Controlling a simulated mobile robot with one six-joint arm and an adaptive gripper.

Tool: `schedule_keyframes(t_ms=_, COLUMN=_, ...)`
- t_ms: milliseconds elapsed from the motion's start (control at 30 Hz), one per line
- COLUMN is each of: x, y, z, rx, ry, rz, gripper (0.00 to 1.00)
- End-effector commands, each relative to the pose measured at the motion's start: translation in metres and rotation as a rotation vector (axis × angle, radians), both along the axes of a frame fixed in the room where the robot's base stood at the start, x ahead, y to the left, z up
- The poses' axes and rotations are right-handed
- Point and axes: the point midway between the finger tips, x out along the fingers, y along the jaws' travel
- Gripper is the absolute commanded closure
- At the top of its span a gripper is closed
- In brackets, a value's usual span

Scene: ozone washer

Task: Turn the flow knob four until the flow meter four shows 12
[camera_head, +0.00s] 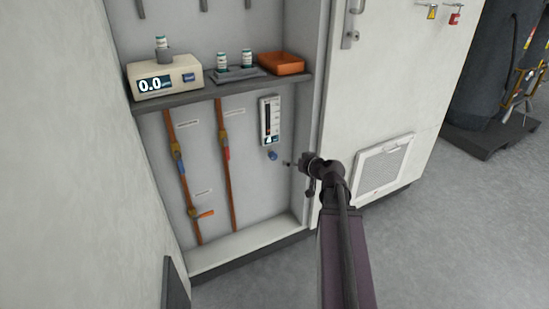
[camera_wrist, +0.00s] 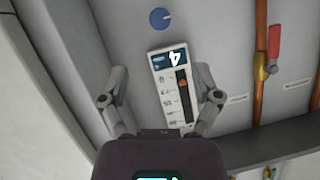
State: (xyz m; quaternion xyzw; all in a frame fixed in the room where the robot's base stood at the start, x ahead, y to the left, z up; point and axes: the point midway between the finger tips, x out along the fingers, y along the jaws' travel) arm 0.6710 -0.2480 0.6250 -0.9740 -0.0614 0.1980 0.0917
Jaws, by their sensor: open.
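Flow meter four (camera_head: 270,120) is a white upright panel on the cabinet's back wall, with a dark column. In the wrist view it (camera_wrist: 172,92) appears upside down, with a "4" on its dark label and an orange mark in the column; I cannot read the scale value. The blue round flow knob (camera_head: 272,155) sits just below the meter; in the wrist view it (camera_wrist: 160,18) is at the top, with a pale pointer line. My gripper (camera_wrist: 160,71) is open and empty, its fingers apart on either side of the meter in that view. In the head view my gripper (camera_head: 292,163) is right of the knob.
A shelf (camera_head: 222,89) above holds a device reading 0.0 (camera_head: 166,78), small vials and an orange tray (camera_head: 281,63). Copper pipes with valves (camera_head: 228,150) run left of the meter. The cabinet's right side wall is close to my arm.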

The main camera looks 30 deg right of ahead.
Motion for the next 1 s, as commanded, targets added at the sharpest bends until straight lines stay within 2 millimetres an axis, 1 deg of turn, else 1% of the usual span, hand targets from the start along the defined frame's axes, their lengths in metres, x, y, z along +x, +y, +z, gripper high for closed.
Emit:
schedule_keyframes(t_ms=167, x=0.018, y=0.002, z=-0.009, rx=-0.001, ry=0.001, rz=0.001, gripper=0.19)
schedule_keyframes(t_ms=700, x=0.093, y=0.015, z=-0.040, rx=-0.001, ry=0.000, rz=0.001, gripper=0.19)
schedule_keyframes(t_ms=833, x=0.106, y=0.017, z=-0.045, rx=-0.001, ry=0.000, rz=0.000, gripper=0.19)
schedule_keyframes(t_ms=1000, x=0.115, y=0.020, z=-0.048, rx=0.000, ry=0.001, rz=0.000, gripper=0.19)
